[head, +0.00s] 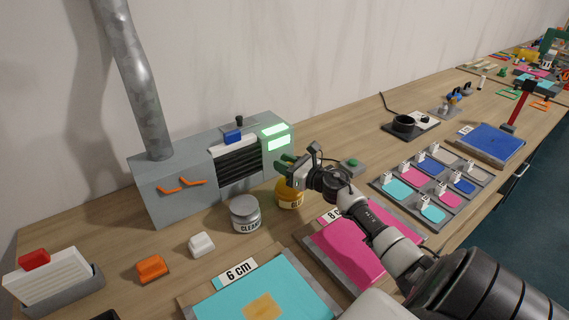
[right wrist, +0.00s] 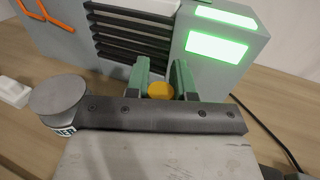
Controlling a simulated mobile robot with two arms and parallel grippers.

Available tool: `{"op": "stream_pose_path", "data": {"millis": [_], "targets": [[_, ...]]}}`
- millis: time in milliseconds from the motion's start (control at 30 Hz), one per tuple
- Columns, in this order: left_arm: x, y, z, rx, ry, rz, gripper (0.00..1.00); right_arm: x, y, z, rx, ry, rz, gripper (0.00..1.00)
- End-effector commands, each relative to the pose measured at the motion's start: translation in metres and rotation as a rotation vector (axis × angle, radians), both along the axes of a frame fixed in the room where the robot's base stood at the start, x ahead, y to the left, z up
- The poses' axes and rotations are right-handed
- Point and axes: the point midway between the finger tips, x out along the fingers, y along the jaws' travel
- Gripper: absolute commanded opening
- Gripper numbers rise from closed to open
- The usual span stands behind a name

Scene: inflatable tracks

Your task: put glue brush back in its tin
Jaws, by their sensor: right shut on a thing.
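The yellow glue tin (head: 289,197), its label partly showing, stands on the bench in front of the grey machine, next to the cleaner tin. My right gripper (head: 285,165) is just above the glue tin, its green fingers pointing toward the machine. In the right wrist view the two fingers (right wrist: 160,80) stand either side of a rounded yellow piece (right wrist: 160,91). It cannot be told whether this piece is the brush or the tin behind it. The gripper is shut on what seems to be the glue brush, mostly hidden. My left gripper is not in view.
The cleaner tin (head: 245,214) stands close left of the glue tin. The grey machine (head: 215,170) with green lit panels is just behind. A pink panel (head: 350,250) and a turquoise panel (head: 235,300) lie in front. A small white block (head: 201,245) is left.

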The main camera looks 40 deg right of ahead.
Motion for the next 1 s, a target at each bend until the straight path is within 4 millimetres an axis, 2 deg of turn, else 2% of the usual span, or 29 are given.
{"op": "stream_pose_path", "data": {"millis": [300, 333, 500, 733, 867, 1000], "targets": [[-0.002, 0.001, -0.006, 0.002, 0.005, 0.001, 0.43, 0.000, 0.000, -0.004, 0.000, 0.000, 0.000, 0.00], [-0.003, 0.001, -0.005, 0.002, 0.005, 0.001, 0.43, 0.000, 0.000, -0.003, 0.000, 0.000, -0.001, 0.26], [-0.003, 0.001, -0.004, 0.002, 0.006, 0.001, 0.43, 0.000, 0.000, -0.002, 0.001, 0.000, -0.001, 0.49], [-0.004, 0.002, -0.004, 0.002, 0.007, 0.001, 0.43, 0.000, 0.000, -0.002, 0.001, 0.000, -0.001, 0.49], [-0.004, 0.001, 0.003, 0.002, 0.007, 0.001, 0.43, 0.000, 0.000, 0.004, 0.001, 0.000, -0.001, 0.49], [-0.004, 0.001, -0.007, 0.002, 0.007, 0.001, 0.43, -0.020, -0.005, -0.003, -0.003, 0.004, -0.001, 0.49]]}}
